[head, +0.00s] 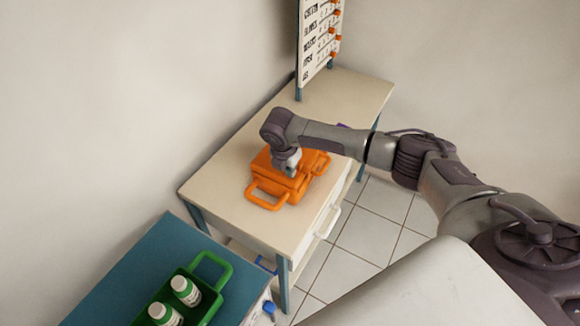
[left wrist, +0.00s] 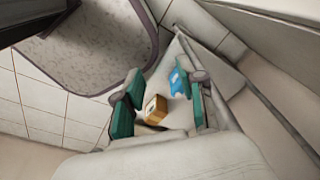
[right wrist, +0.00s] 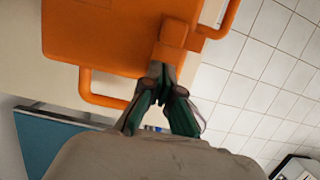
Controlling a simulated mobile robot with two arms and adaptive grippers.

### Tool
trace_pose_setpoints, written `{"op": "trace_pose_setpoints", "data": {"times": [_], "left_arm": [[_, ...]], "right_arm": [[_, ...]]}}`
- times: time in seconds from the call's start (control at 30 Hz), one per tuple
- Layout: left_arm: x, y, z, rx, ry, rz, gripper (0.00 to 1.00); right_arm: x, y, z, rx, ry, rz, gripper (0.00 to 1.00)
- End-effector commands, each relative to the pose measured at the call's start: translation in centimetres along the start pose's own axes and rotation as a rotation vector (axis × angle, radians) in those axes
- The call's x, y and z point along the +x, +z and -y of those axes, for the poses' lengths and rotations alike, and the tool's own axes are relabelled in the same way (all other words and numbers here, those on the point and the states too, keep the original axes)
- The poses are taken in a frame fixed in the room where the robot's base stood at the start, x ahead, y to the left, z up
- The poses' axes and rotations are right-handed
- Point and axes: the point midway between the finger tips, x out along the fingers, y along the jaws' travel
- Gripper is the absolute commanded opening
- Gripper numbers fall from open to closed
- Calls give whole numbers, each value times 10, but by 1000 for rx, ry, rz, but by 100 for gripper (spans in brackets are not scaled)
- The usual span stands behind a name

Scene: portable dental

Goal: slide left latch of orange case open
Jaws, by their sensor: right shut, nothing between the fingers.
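The orange case (head: 282,186) lies on the cream table, a loop handle toward the front left. It fills the upper left of the right wrist view (right wrist: 100,38). My right gripper (head: 290,172) points down over the case. In the right wrist view its green-padded fingers (right wrist: 160,72) are shut with nothing between them, tips at a small orange-brown block (right wrist: 173,36) on the case edge, seemingly a latch. I cannot tell whether they touch it or how far it has slid. My left gripper (left wrist: 163,95) is open and empty, away from the case; it is not in the head view.
The cream table (head: 232,212) stands against the wall, with a lettered board (head: 317,38) behind. A blue-green table (head: 140,262) at the front left holds a green carrier (head: 213,281) with white bottles. A cardboard box (left wrist: 156,108) and a blue object (left wrist: 180,80) lie below my left gripper.

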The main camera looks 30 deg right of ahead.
Motion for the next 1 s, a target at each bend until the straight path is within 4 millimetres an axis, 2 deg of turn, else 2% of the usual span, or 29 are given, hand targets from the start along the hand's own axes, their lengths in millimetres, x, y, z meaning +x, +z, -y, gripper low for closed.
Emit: {"op": "trace_pose_setpoints", "data": {"times": [0.03, 0.07, 0.13, 0.2, 0.4, 0.5, 0.7, 1.0], "left_arm": [[-15, -2, -1, 0, 1, 0, 40], [-20, -2, -1, 0, 1, -1, 40], [-6, 0, -1, 0, 1, 1, 40], [-1, 3, 1, 1, -1, 4, 40], [9, 6, 4, 2, -5, 7, 40], [12, 4, 3, 2, -4, 5, 40], [14, -2, -2, -1, 2, -4, 40], [13, 0, 0, 0, 0, -1, 40]], "right_arm": [[-8, -6, 1, -2, -2, -3, 0], [-10, -10, 1, -2, -2, -3, 0], [-18, -10, 0, 1, 5, 1, 0], [-34, -10, 0, 1, 5, 2, 0], [-75, -11, 0, 1, 2, 0, 0], [-89, -10, 0, 2, 1, 0, 0], [-102, -11, 1, 1, -3, -2, 0], [-103, -10, 1, 1, -3, -2, 0]]}}
